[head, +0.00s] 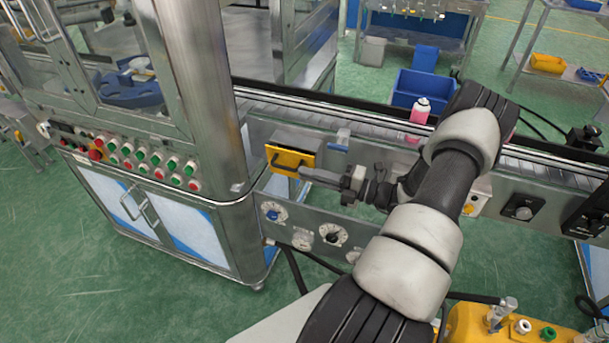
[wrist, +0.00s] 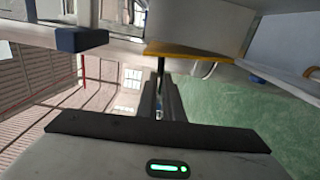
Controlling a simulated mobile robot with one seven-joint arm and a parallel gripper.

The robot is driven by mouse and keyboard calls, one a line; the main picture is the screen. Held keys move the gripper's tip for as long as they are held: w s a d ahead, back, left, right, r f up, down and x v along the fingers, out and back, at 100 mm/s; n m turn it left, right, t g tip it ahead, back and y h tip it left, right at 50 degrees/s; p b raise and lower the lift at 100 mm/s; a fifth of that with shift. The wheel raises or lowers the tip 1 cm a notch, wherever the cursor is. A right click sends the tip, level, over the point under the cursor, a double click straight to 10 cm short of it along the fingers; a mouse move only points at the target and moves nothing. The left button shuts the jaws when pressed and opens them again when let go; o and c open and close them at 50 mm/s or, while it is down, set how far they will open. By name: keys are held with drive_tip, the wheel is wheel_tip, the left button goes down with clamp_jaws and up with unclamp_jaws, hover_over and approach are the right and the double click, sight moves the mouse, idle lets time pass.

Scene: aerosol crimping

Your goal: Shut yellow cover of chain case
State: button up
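The yellow cover (head: 286,159) with a dark handle is on the front of the chain case (head: 297,138), on the conveyor's side panel. Whether it stands slightly out or flush is hard to tell. My gripper (head: 304,173) reaches in from the right, its tips at the cover's lower right corner. In the wrist view the cover (wrist: 190,51) shows as a thin yellow strip just beyond my gripper (wrist: 160,80). The fingers look close together with nothing clearly held between them. Whether the tips touch the cover cannot be told.
A steel cabinet with a row of buttons (head: 140,160) stands close on the left. Dials (head: 332,235) sit on the panel below the case. A pink can (head: 419,112) stands on the conveyor (head: 300,108) behind my arm. Green floor lies open in front.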

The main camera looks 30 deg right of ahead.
drive_tip(key=shift+t+h, duration=0.7)
drive_tip(key=shift+t, duration=0.2)
drive_tip(key=s+f+b, duration=0.1)
drive_tip(key=s+b, duration=0.1)
drive_tip(key=s+a+f+b, duration=0.1)
drive_tip(key=s+b, duration=0.1)
drive_tip(key=b, duration=0.1)
drive_tip(key=s+a+f+b, duration=0.1)
drive_tip(key=s+b, duration=0.1)
drive_tip(key=b, duration=0.1)
drive_tip(key=shift+a+f, duration=0.15)
drive_tip(key=shift+f, duration=0.05)
clamp_jaws()
drive_tip(key=w+a+r+t+h+b, duration=0.1)
drive_tip(key=w+a+r+b, duration=0.1)
drive_tip(key=w+b, duration=0.3)
drive_tip(key=w, duration=0.3)
drive_tip(key=shift+a+r+h+b, duration=0.2)
drive_tip(key=shift+r+h+b, duration=0.15)
drive_tip(key=shift+h+b, duration=0.05)
drive_tip(key=shift+s, duration=0.1)
